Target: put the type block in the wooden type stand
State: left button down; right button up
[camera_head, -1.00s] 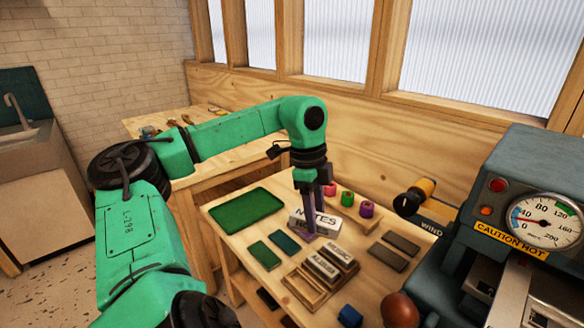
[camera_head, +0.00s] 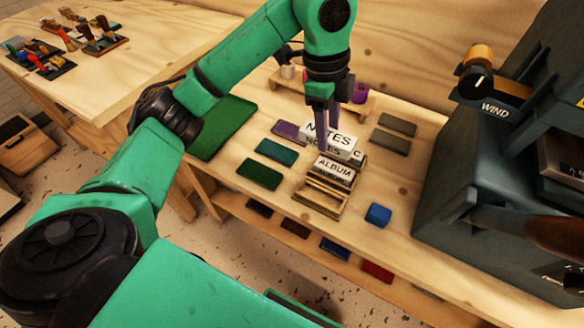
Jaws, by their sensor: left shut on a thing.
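My left gripper (camera_head: 325,120) points down and is shut on a white type block lettered NOTES (camera_head: 318,135). The block is held over the back part of the wooden type stand (camera_head: 313,203). A white ALBUM block (camera_head: 333,170) sits in the stand, just in front of the held block. Another block behind it is mostly hidden; only a letter C shows at its right end. The front slots of the stand are empty. I cannot tell whether the NOTES block touches the stand. My right gripper is not in view.
Green (camera_head: 259,174) and teal (camera_head: 276,152) slabs lie left of the stand, with a green mat (camera_head: 222,128) beyond. Grey slabs (camera_head: 390,142) lie to the right. A blue piece (camera_head: 378,215) is near the front edge. A dark machine (camera_head: 480,170) stands at right.

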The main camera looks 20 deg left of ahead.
pick_arm(q)
jog(key=f, duration=0.6)
jog(key=d+f+p, duration=0.1)
jog(key=f, duration=1.1)
jog(key=shift+s+d+f+p, duration=0.15)
jog(key=shift+d+f+p, duration=0.05)
jog(key=shift+f+p, duration=0.1)
jog(key=shift+a+f, duration=0.1)
jog(key=shift+f, duration=0.15)
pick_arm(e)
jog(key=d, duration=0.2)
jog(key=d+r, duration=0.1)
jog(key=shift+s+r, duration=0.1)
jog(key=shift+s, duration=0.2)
pick_arm(q)
jog(key=shift+f, duration=0.25)
jog(key=shift+f, duration=0.1)
jog(key=shift+c, duration=1.7)
grip_release()
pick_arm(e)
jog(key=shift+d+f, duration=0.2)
